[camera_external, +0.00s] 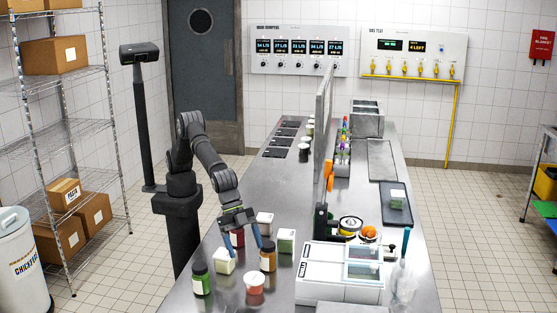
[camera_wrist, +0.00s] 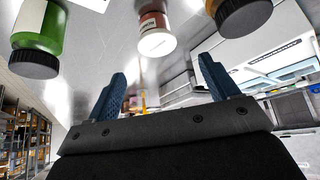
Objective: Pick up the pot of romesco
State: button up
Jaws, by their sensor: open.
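A small pot with red contents and a white lid, which fits the romesco, stands near the front of the steel counter in the external view (camera_external: 254,287). It also shows at the top centre of the wrist view (camera_wrist: 153,22), with a label too small to read. My gripper (camera_external: 243,244) points down among the containers, its blue fingers apart. In the wrist view my gripper (camera_wrist: 163,80) has nothing between its fingers, and the pot is beyond the tips, apart from them.
A green bottle (camera_external: 201,281) and an amber bottle (camera_external: 268,257) flank the pot. White-topped tubs (camera_external: 224,262) (camera_external: 287,241) and a dark red container (camera_external: 237,238) stand close around my fingers. A white machine (camera_external: 335,285) and an upright panel (camera_external: 323,130) stand to the right.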

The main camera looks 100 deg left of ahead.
aim_at(253, 276)
jog(key=x, duration=0.6)
jog(key=shift+w+d+f, duration=0.1)
jog(key=shift+d+f, duration=0.05)
jog(key=shift+f, duration=0.1)
jog(key=shift+s+x, duration=0.1)
jog(key=shift+x, duration=1.2)
jog(key=shift+s+x, duration=0.15)
jog(key=shift+x, duration=1.2)
jog(key=shift+d, duration=0.15)
jog(key=c, duration=1)
